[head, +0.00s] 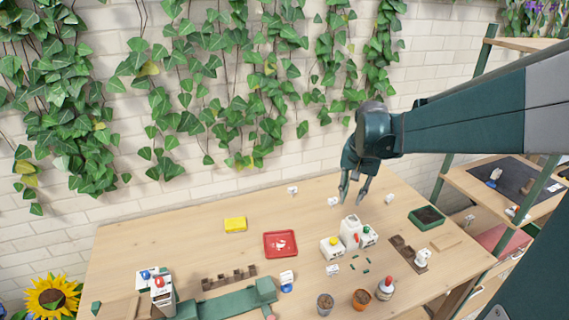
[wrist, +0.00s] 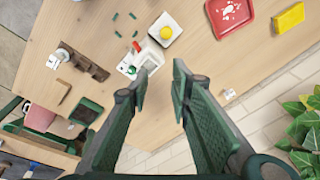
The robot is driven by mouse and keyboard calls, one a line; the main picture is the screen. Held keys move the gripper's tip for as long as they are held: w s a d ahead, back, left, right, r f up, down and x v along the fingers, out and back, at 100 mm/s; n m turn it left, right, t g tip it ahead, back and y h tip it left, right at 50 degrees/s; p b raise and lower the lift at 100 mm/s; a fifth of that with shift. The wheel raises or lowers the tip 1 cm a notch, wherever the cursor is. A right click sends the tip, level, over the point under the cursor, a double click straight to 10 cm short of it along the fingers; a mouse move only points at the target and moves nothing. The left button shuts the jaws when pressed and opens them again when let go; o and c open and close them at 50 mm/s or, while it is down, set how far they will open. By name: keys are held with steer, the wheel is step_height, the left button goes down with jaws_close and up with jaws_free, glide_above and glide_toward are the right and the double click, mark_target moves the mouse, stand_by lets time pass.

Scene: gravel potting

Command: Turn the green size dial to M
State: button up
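A white box with a green dial (head: 367,229) stands on the table at centre right, beside a white unit with a red part (head: 351,232) and a white box with a yellow knob (head: 331,247). In the wrist view the green dial (wrist: 131,70) shows small, just left of the fingers. Its size marks and pointing direction are too small to read. My gripper (head: 352,201) hangs above and behind these boxes, fingers apart and empty. In the wrist view the open fingers (wrist: 163,72) frame bare table and part of the white unit.
A green tray of dark soil (head: 427,216) and a brown block holder (head: 404,247) lie to the right. Pots (head: 361,299) and a white bottle (head: 385,289) stand in front. A red tray (head: 281,244) and yellow sponge (head: 235,224) lie left. Small green pieces are scattered in front.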

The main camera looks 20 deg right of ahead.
steer(key=w+d+f+m+g+p, duration=0.2)
steer(key=d+f+m+p, duration=0.15)
steer(key=d, duration=0.85)
glide_above(367, 228)
steer(key=shift+y, duration=0.4)
step_height(367, 228, down, 8)
steer(key=shift+d+f, duration=0.15)
steer(key=shift+f, duration=0.5)
steer(key=shift+f, duration=0.1)
steer(key=shift+f+b, duration=0.4)
steer(key=shift+f, duration=3.4)
steer(key=c, duration=0.6)
